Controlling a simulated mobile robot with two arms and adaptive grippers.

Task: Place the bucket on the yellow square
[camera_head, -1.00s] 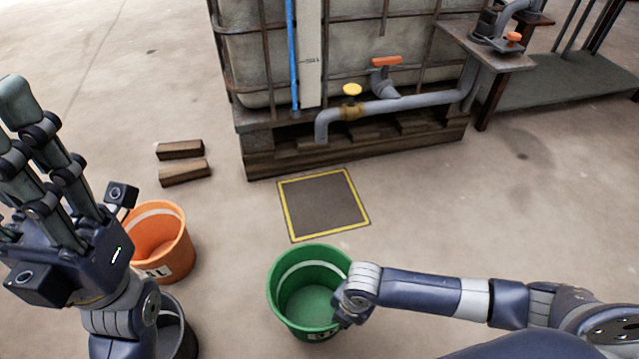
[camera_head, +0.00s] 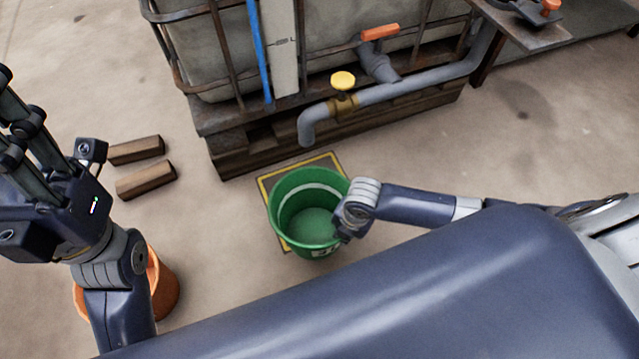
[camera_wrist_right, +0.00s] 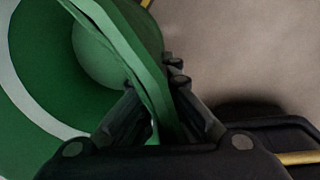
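The green bucket (camera_head: 306,212) is upright and empty in the head view. It overlaps the yellow-outlined square (camera_head: 268,192) in the picture and hides most of it; whether it touches the floor I cannot tell. My right gripper (camera_head: 349,222) is at the bucket's right rim. In the right wrist view, the fingers of my right gripper (camera_wrist_right: 160,112) pinch the wall of the green bucket (camera_wrist_right: 60,75) from both sides. My left gripper (camera_head: 22,118) is raised at the left, fingers spread, holding nothing.
An orange bucket (camera_head: 163,285) stands at lower left, partly behind my left arm. Two wooden blocks (camera_head: 145,178) lie left of the square. A caged tank on a wooden pallet (camera_head: 255,153) stands behind, with a grey outlet pipe (camera_head: 395,92) and yellow valve handle (camera_head: 343,80) near the square.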

